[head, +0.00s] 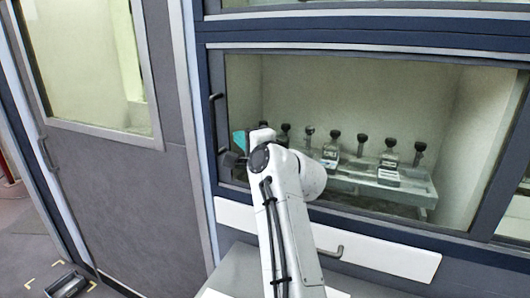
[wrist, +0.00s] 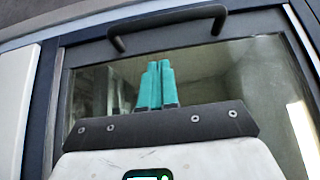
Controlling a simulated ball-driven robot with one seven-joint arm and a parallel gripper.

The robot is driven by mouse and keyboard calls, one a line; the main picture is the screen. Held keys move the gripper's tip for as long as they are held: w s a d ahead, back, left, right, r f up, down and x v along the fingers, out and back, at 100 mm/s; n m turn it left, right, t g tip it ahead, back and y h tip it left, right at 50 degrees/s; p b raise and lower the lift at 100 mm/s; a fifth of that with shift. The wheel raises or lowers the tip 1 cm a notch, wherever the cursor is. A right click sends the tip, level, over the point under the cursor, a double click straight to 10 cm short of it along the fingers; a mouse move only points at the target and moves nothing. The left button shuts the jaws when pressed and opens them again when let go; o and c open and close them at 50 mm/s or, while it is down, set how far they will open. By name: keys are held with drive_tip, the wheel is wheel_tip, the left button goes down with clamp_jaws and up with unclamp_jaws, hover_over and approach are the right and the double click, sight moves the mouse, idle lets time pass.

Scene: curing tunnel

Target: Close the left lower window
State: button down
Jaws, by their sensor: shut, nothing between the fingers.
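The left lower window (head: 300,75) is a glass pane in a dark blue frame, in the middle and right of the head view. Its black bar handle (head: 216,97) stands upright at the pane's left edge. In the wrist view the handle (wrist: 168,22) lies across the top, with the pane (wrist: 215,75) below it. My gripper (head: 240,141) has its teal fingers just right of the handle in the head view. In the wrist view my gripper (wrist: 157,66) is shut and empty, its tips apart from the handle. I cannot tell how far the window stands open.
Several black-capped bottles (head: 390,160) stand on a grey tray (head: 350,187) inside the tunnel. A white strip (head: 390,260) and a small handle (head: 338,252) sit below the window. A grey door (head: 120,200) with its own handle (head: 45,153) is at left.

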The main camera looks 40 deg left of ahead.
drive_tip(key=b+v, duration=0.1)
drive_tip(key=v, duration=0.7)
drive_tip(key=shift+d+b, duration=0.35)
drive_tip(key=shift+d, duration=0.05)
drive_tip(key=shift+f, duration=0.15)
